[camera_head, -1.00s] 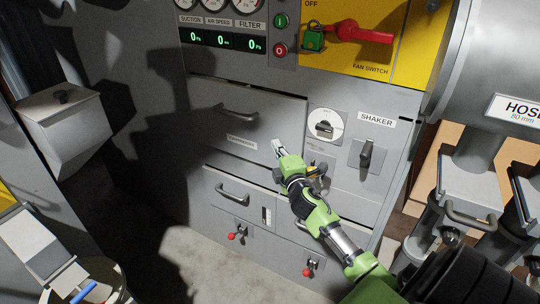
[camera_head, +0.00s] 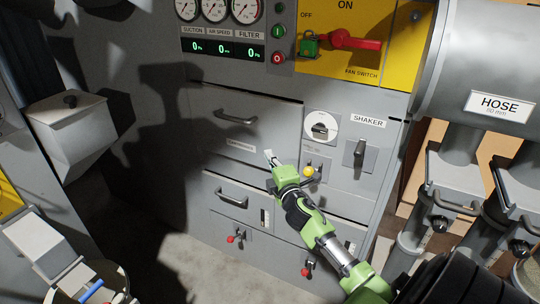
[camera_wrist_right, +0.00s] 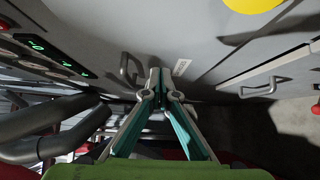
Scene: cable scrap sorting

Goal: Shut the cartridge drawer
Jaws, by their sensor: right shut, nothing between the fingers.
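The large upper drawer (camera_head: 266,130) in the grey cabinet has a bar handle (camera_head: 235,118) and a small label (camera_head: 241,146), too blurred to read surely; I take it as the cartridge drawer. A dark line runs along its top edge. How far it stands out, if at all, I cannot tell. My right gripper (camera_head: 269,157) is shut and empty, its tips in front of the drawer's lower right part, right of the label. In the right wrist view the shut fingertips (camera_wrist_right: 160,76) point at the front near the handle (camera_wrist_right: 125,69) and label (camera_wrist_right: 181,67); contact is unclear.
A lower drawer handle (camera_head: 231,197) and red-knobbed levers (camera_head: 230,239) are below. The shaker lever (camera_head: 359,152), a rotary switch (camera_head: 320,130) and a yellow knob (camera_head: 309,171) are close to my right arm. Hose pipes (camera_head: 455,180) stand at the right. A grey bin (camera_head: 68,135) is at the left.

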